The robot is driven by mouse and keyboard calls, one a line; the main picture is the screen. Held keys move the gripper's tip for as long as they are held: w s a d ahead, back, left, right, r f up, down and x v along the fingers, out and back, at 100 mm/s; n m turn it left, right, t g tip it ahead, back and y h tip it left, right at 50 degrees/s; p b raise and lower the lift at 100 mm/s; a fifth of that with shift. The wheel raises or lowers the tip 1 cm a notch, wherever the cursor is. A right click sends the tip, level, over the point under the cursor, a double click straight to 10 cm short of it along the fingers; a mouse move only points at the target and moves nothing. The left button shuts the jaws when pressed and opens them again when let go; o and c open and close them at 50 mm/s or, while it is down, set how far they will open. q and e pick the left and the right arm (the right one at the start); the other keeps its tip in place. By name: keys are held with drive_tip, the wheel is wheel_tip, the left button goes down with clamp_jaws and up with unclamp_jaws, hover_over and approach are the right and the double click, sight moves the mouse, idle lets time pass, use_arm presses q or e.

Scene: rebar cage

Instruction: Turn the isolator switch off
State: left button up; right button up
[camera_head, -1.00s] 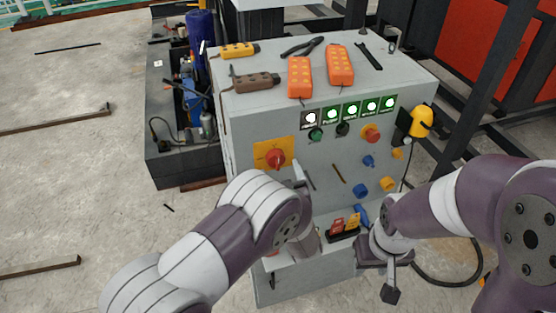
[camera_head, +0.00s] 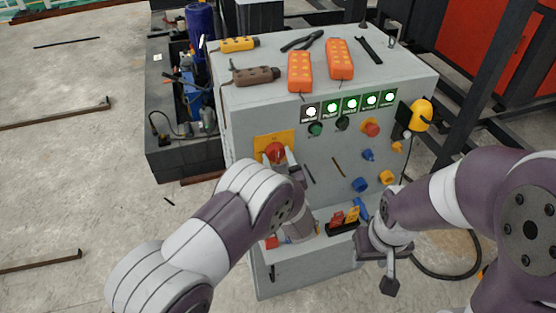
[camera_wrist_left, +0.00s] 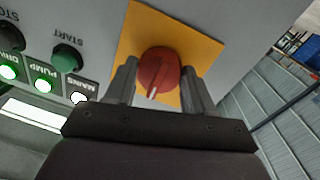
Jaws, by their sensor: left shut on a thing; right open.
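The isolator switch is a red rotary knob (camera_head: 274,152) on a yellow plate (camera_head: 287,137) at the left of the grey cabinet's front. In the left wrist view the red knob (camera_wrist_left: 158,70) sits between the two fingers of my left gripper (camera_wrist_left: 158,82), with a pale mark on the knob near its lower edge. The yellow plate (camera_wrist_left: 200,45) shows behind it. My left gripper (camera_head: 281,162) is shut on the knob; my wrist partly covers it in the head view. My right gripper (camera_head: 385,262) is open and empty, low in front of the cabinet's right side.
The cabinet (camera_head: 330,185) carries a row of lit green and white indicators (camera_head: 351,105), a red button (camera_head: 371,127) and blue and yellow sockets. Orange pendants (camera_head: 299,72) and tools lie on its top. A tray (camera_head: 342,228) holds small red and yellow items.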

use_arm(q)
drive_tip(key=n+b, duration=0.2)
drive_tip(key=b, duration=0.2)
drive_tip(key=n+b, duration=0.3)
drive_tip(key=b, duration=0.1)
drive_tip(key=f+n+b, duration=0.1)
drive_tip(key=n+b, duration=0.2)
drive_tip(key=b, duration=0.2)
drive_tip(key=shift+d+y, duration=0.1)
drive_tip(key=shift+y, duration=0.3)
drive_tip(key=n+b, duration=0.4)
drive_tip(key=b, duration=0.3)
drive_tip(key=n+b, duration=0.5)
drive_tip(key=b, duration=0.2)
drive_tip(key=shift+d+r+t+y, duration=0.1)
drive_tip(key=shift+r+t+y, duration=0.1)
drive_tip(key=shift+t+y, duration=0.15)
drive_tip(key=shift+r+n+b, duration=0.25)
drive_tip(key=shift+n+b, duration=0.65)
drive_tip(key=shift+b, duration=0.35)
drive_tip(key=o, duration=1)
drive_tip(key=v, duration=1.2)
drive_tip(key=shift+s+d+r+b, duration=0.15)
drive_tip(key=shift+s+d+b, duration=0.1)
drive_tip(key=shift+s+b, duration=0.05)
